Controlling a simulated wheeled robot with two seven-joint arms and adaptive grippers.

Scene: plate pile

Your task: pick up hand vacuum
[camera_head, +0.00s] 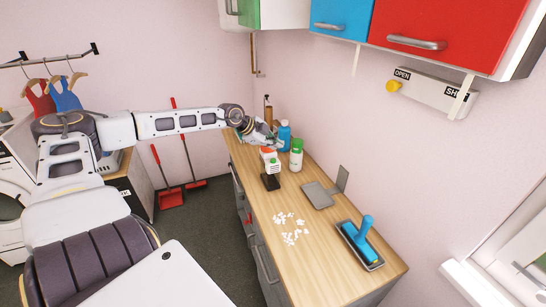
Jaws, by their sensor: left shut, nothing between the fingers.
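A small white and orange device (272,163), which looks like the hand vacuum, stands on the wooden counter (300,206) near its far end. A black block (270,182) is at its front. My left arm reaches in from the left, and my left gripper (270,146) is shut and empty, just above and behind the top of the device. The gripper overlaps the device's top in the picture, so I cannot tell whether they touch. My right gripper is not in view.
A blue bottle (284,135) and a green-capped white bottle (296,155) stand close beside the device. White scraps (290,228) lie mid-counter. Cabinets (420,32) hang above.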

